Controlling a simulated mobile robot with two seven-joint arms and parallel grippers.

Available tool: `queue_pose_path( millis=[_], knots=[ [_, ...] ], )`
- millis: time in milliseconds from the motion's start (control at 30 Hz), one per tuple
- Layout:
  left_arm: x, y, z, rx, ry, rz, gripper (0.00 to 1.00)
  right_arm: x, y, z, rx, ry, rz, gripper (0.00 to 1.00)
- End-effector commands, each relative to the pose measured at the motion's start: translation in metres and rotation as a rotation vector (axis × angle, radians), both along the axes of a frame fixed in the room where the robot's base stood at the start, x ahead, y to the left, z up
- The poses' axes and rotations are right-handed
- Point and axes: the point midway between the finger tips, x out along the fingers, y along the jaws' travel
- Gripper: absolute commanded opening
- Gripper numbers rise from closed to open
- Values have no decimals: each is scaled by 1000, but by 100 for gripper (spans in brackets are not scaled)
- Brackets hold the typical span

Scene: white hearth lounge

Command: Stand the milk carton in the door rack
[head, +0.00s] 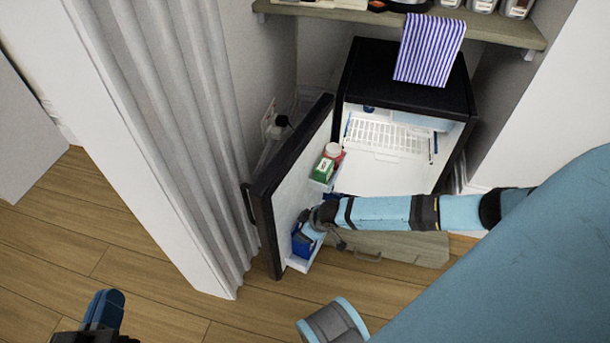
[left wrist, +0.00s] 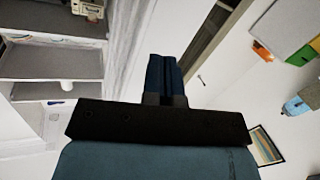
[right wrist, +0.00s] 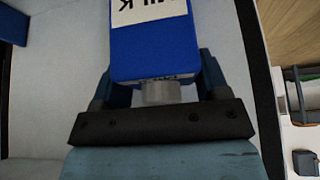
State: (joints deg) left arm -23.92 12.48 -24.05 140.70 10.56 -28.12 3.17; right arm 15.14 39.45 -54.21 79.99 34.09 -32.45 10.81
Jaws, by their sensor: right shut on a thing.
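The milk carton (head: 302,244) is blue with a cream label reading "MILK" and a pale cap. In the head view it is at the lower white door rack (head: 300,265) on the open fridge door (head: 290,185). My right gripper (head: 314,226) is shut on it from above. In the right wrist view the carton (right wrist: 152,45) sits between the two fingers, its cap toward my wrist. I cannot tell whether its base touches the rack floor. My left gripper (head: 104,308) is empty, away at the bottom left; its fingers (left wrist: 165,75) lie together in the left wrist view.
A green box (head: 323,170) and a white-capped red container (head: 333,153) stand in another door rack. A grey curtain (head: 175,120) hangs left of the door.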

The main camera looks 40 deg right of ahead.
Motion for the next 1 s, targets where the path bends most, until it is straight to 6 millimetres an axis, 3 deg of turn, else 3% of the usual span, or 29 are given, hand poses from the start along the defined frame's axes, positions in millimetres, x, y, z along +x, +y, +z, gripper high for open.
queue_pose_path(
  millis=[67,100,200,567,1000],
  knots=[
    [0,0,-2,2,3,-1,0,0,0,-3,0,-1,0,16],
    [0,0,-1,3,4,-1,0,0,0,-2,0,0,0,75],
    [0,0,-1,3,4,-1,0,0,0,-2,0,0,0,94],
    [0,0,4,-2,-3,1,0,-2,-1,6,0,0,0,94],
    [-1,5,66,-93,-171,61,0,-40,-22,83,-1,1,1,94]
  ],
)
